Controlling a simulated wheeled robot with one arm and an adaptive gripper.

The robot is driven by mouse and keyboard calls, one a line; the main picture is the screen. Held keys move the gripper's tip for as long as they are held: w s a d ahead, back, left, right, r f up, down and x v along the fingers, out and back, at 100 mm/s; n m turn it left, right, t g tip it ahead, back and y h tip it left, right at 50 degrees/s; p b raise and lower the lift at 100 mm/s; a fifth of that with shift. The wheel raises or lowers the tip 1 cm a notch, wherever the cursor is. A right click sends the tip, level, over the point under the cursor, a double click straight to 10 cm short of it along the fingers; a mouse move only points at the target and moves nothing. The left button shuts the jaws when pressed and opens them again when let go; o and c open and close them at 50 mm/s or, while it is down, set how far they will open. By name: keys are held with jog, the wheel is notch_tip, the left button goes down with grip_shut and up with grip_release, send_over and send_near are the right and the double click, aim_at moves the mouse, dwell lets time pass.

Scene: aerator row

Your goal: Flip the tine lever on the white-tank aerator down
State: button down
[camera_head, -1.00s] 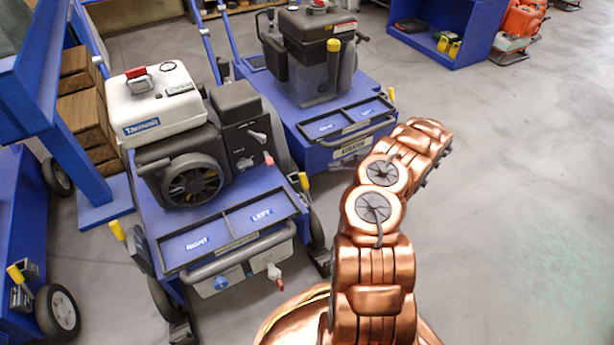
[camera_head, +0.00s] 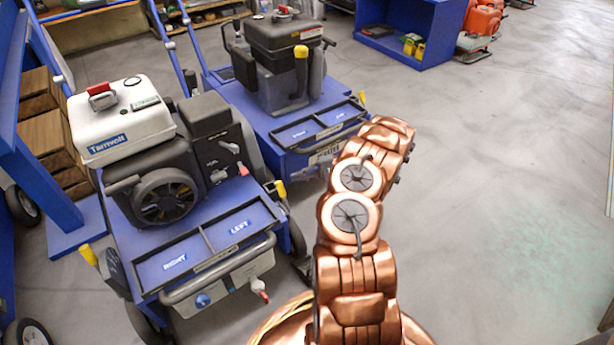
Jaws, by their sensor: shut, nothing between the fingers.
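The white-tank aerator (camera_head: 215,224) stands at the left, a blue machine with a white tank (camera_head: 122,120) on a dark engine. Trays labelled RIGHT and LEFT lie on its front deck. Below the front bar are a blue knob (camera_head: 203,300) and a small red-tipped lever (camera_head: 260,288). A yellow-tipped lever (camera_head: 89,256) stands at its left side, and another yellow tip (camera_head: 281,188) shows at its right. I cannot tell which is the tine lever. My copper arm rises right of the aerator, clear of it in the picture; no gripper fingers show.
A second blue aerator (camera_head: 312,150) with a dark tank stands behind and to the right. A blue shelf unit (camera_head: 415,35) and orange equipment (camera_head: 482,22) are at the back. A blue frame with brown boxes (camera_head: 42,112) borders the left. The floor at right is clear.

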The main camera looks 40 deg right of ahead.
aim_at(284, 197)
jog(key=b+x, duration=0.1)
jog(key=x, duration=0.4)
jog(key=shift+a, duration=0.15)
jog(key=shift+r, duration=0.15)
